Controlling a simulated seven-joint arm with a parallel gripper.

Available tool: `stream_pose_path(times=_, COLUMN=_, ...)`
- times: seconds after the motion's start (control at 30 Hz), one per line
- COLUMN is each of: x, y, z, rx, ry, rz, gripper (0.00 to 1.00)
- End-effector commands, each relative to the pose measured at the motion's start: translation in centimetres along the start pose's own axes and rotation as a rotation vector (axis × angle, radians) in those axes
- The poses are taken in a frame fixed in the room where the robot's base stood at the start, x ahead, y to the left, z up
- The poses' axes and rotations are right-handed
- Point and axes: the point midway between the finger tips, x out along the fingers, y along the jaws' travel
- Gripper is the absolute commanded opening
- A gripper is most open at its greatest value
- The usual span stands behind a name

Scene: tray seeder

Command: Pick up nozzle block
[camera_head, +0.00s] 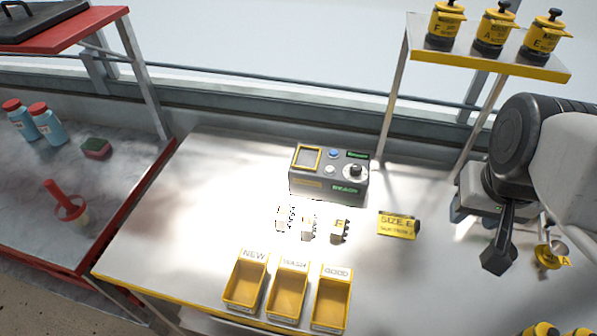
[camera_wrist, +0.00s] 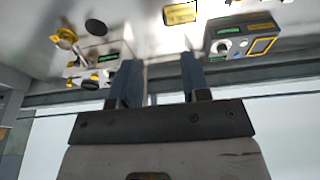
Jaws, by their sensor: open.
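Three small white blocks stand near the middle of the table, in front of the control box: a left one (camera_head: 285,218), a middle one (camera_head: 307,229) and a right one (camera_head: 340,230) with dark knobs on its side and a yellow mark. Their lettering is too small to read surely, and I cannot tell which is the nozzle block. My gripper (camera_head: 478,234) is at the right, above the table and well apart from the blocks. In the wrist view my gripper (camera_wrist: 160,80) has its two fingers apart with nothing between them. The blocks do not show clearly there.
The control box (camera_head: 330,178) stands behind the blocks, also in the wrist view (camera_wrist: 240,46). A yellow SIZE E sign (camera_head: 397,225) lies right of them. A shelf (camera_head: 490,62) holds yellow canisters.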

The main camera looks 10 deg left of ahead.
Motion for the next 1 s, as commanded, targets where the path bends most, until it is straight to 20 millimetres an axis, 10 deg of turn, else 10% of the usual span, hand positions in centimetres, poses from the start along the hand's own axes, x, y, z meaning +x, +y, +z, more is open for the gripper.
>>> stream_pose_path(times=0.37, x=0.0, y=0.0, z=0.0, rx=0.0, ry=0.0, rz=0.0, gripper=0.43)
stream_pose_path(times=0.73, x=0.0, y=0.0, z=0.0, rx=0.0, ry=0.0, rz=0.0, gripper=0.99)
stream_pose_path(times=1.0, x=0.02, y=-0.05, z=-0.06, rx=0.002, ry=-0.001, rz=0.0, gripper=1.0)
